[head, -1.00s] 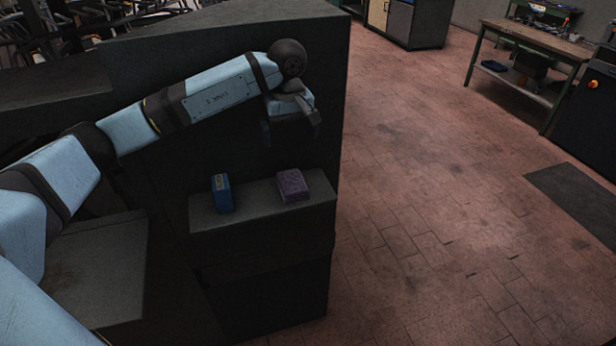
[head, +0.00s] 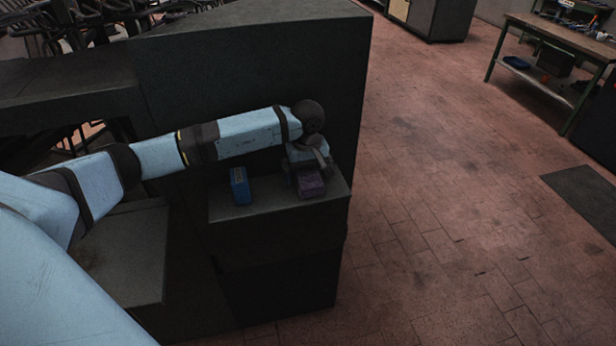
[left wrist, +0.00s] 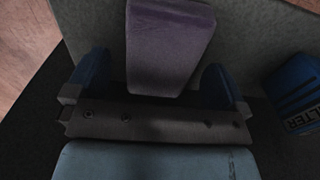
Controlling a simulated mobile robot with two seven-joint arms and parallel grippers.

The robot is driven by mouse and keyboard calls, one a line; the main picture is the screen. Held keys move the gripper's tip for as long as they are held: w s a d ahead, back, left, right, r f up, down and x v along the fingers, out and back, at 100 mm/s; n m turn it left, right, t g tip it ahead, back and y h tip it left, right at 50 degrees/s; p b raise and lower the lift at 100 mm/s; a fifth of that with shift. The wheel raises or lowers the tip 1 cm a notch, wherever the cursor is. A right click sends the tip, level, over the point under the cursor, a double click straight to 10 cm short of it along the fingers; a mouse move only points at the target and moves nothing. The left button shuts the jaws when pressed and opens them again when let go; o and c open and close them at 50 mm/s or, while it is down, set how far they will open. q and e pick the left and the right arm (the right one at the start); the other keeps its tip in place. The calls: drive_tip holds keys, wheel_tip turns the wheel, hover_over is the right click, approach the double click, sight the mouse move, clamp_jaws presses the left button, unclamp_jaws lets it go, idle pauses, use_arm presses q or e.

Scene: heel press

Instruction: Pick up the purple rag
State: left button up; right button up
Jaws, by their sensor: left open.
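The purple rag (head: 311,184) is a small folded block on the dark ledge (head: 262,208) of the machine, near the ledge's right end. In the left wrist view the rag (left wrist: 168,48) shows between and just beyond the two fingers. My left gripper (head: 308,173) is open, pointing down close over the rag, with its fingers on either side. I cannot tell whether a finger touches the rag. My right gripper is not in view.
A blue box (head: 240,186) stands on the ledge left of the rag; it also shows at the right of the left wrist view (left wrist: 296,98). The tall dark machine body (head: 250,65) rises behind the ledge. Open tiled floor (head: 440,200) lies to the right, with a workbench (head: 560,40) beyond.

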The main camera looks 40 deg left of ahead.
sight(308, 176)
use_arm(q)
drive_tip(key=shift+f, duration=0.3)
drive_tip(key=c, duration=1)
drive_tip(key=shift+s+d+r+b, duration=0.2)
drive_tip(key=shift+r+b, duration=0.15)
drive_tip(key=shift+b, duration=0.25)
wheel_tip(308, 176, up, 6)
drive_tip(key=shift+d+r+b, duration=0.1)
drive_tip(key=shift+r+b, duration=0.1)
drive_tip(key=shift+b, duration=0.6)
drive_tip(key=s+d+b, duration=0.3)
drive_tip(key=s+d, duration=0.9)
drive_tip(key=d, duration=0.2)
drive_tip(key=shift+s+d, duration=0.35)
